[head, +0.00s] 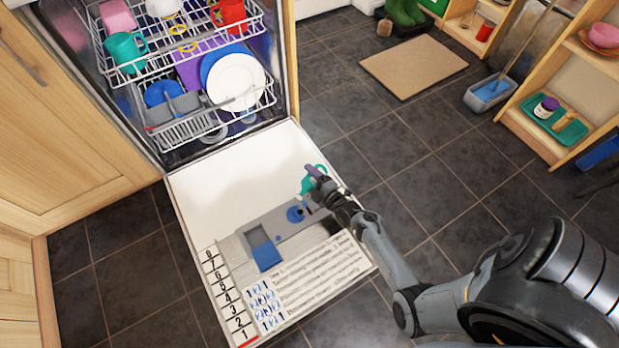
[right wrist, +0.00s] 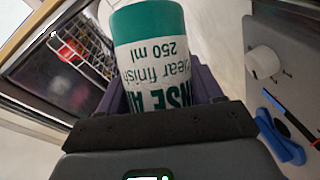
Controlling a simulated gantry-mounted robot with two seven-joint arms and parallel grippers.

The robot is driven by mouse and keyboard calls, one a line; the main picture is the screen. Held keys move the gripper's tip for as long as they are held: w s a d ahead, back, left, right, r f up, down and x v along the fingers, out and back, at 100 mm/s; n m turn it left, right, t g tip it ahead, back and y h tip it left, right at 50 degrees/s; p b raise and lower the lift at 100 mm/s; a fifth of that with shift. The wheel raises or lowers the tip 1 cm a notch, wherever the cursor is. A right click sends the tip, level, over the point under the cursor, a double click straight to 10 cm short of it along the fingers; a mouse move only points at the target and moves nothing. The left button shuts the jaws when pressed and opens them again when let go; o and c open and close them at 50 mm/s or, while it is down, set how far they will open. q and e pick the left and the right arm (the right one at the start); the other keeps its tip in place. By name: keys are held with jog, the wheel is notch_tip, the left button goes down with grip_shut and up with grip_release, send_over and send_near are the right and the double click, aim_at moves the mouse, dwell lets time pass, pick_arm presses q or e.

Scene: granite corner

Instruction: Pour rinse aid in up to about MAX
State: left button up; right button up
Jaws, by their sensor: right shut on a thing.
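My right gripper (head: 317,176) is shut on a green bottle (head: 308,186) above the open dishwasher door (head: 230,195). In the right wrist view the bottle (right wrist: 152,55) has a white label with upside-down text, including "250 ml", between purple fingers. Its mouth is not visible. I cannot make out a MAX mark. My left gripper is out of view.
Loaded racks (head: 180,125) with plates and cups stand in the dishwasher behind the door.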

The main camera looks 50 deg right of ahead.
jog(key=shift+d, duration=0.1)
dwell(0.7)
jog(key=shift+f+b, duration=0.2)
jog(key=shift+b, duration=0.2)
jog(key=shift+n, duration=0.3)
jog(key=shift+d, duration=0.1)
jog(key=shift+d+f+n+t+b, duration=0.1)
jog(key=shift+f+n+t+b, duration=0.15)
jog(key=shift+b, duration=0.25)
jog(key=shift+r, duration=0.1)
